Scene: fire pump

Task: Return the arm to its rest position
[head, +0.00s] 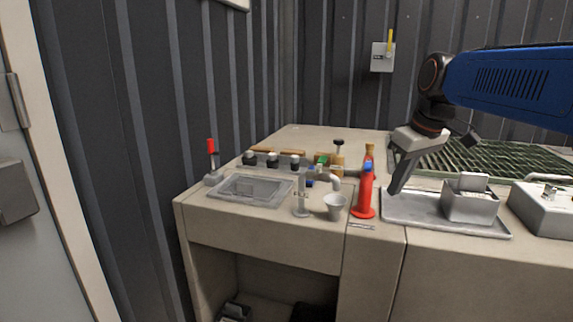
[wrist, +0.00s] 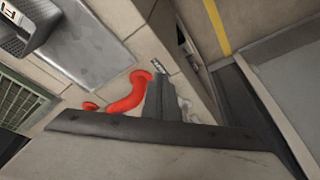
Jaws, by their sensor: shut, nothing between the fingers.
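My blue arm reaches in from the right in the head view. My gripper (head: 394,190) points down over the left end of the grey metal tray (head: 425,222), just right of the red upright fitting (head: 365,198). Its fingers are together with nothing between them. In the wrist view the dark fingers (wrist: 160,90) show near the curved red fitting (wrist: 130,96). I cannot tell whether they touch it.
A grey box (head: 470,207) stands on the tray's right part. Left are a white cup (head: 335,206), a sink (head: 250,190), and a red-handled lever (head: 212,160). A green grating (head: 500,160) lies behind. A switch box (head: 382,57) hangs on the wall.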

